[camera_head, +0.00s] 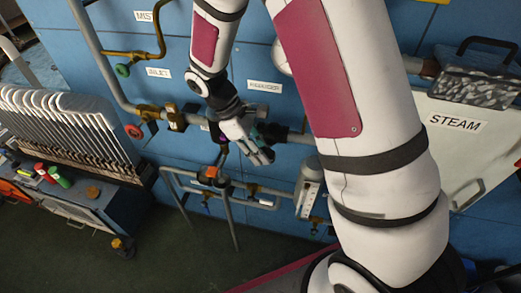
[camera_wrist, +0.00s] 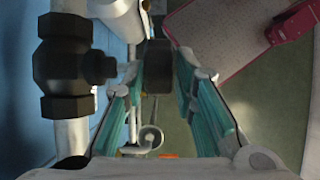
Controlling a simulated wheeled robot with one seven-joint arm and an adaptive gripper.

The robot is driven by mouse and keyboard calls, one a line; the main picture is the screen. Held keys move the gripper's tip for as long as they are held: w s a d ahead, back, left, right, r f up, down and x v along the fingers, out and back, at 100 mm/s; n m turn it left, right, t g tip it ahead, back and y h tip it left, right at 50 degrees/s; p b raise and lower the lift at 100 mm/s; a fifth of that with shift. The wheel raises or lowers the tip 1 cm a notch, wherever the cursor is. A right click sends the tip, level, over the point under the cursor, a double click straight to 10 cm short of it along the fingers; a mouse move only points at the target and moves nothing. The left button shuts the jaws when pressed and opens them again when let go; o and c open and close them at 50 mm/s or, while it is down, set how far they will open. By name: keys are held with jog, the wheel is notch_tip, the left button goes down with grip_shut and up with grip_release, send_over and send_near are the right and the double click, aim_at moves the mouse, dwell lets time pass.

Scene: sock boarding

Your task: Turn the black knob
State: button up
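The black knob (camera_wrist: 158,65) shows in the wrist view as a dark, short cylinder between the tips of my two teal fingers. My gripper (camera_wrist: 160,75) has its fingers apart, one on each side of the knob, with little or no gap. I cannot tell whether they press on it. To the left is a black valve body (camera_wrist: 68,65) on a light pipe, its short stem pointing at the knob. In the head view my gripper (camera_head: 258,150) is at the pipework in front of the blue panel, and the knob is not clearly visible there.
Pipes with a brass valve (camera_head: 176,118) and a red knob (camera_head: 134,131) run to the left. A lower pipe frame (camera_head: 228,188) stands below my gripper. A rack of white boards (camera_head: 70,130) is at far left, a STEAM panel (camera_head: 455,125) at right. Open floor lies in front.

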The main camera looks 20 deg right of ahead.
dwell(0.3)
jog(key=v, duration=1.2)
jog(key=t+y+p, duration=0.3)
jog(key=y, duration=0.2)
send_near(268, 151)
notch_tip(268, 151, down, 11)
jog(key=shift+s+a+f+p, duration=0.1)
jog(key=shift+p, duration=0.65)
grip_shut()
